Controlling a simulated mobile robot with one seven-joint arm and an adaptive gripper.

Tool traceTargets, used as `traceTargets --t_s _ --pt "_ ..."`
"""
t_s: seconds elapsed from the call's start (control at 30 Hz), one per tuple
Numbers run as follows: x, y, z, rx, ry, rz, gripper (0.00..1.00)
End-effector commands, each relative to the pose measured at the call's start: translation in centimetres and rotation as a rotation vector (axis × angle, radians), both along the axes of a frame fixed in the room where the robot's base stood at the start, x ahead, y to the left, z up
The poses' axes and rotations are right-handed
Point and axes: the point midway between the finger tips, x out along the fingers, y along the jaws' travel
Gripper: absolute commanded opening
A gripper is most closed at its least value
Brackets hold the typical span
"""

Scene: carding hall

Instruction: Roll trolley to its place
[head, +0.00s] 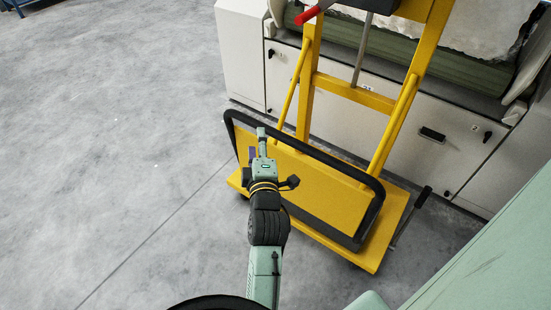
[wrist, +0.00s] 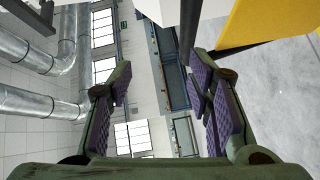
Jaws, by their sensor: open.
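The yellow trolley (head: 325,190) stands on the floor against the white machine, with a flat deck, tall yellow uprights and a black loop handle (head: 330,158). My gripper (head: 262,135) is at the left part of the loop handle, seen from above. In the wrist view my gripper (wrist: 157,85) is open, with purple pads apart and nothing between them. A dark bar (wrist: 188,30), which looks like the handle, shows beyond the tip of the right finger. A yellow panel (wrist: 262,22) of the trolley shows at the upper right. Whether the gripper touches the handle cannot be told.
A white machine (head: 345,125) with green rolls stands behind the trolley. A pale green surface (head: 490,255) fills the lower right. A black lever (head: 410,215) sticks up at the deck's right side. The grey floor (head: 110,150) to the left is clear.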

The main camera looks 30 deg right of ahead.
Motion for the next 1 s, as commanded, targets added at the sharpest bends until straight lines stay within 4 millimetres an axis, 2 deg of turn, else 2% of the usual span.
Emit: traceTargets --t_s 0.03,0.1,0.2,0.53,0.77,1.0 --pt "-1.4 -1.4 -1.4 -0.008 0.042 -0.034 0.46" --pt "-2.7 -2.5 -2.7 -0.02 0.085 -0.062 0.46" --pt "-3.7 -3.3 -3.7 -0.029 0.119 -0.082 0.46" --pt "-3.9 -3.5 -3.9 -0.033 0.127 -0.086 0.46" --pt "-2.7 -4.3 -3.9 -0.033 0.126 -0.086 0.46" --pt "1.0 -6.6 -4.4 -0.034 0.126 -0.088 0.46"
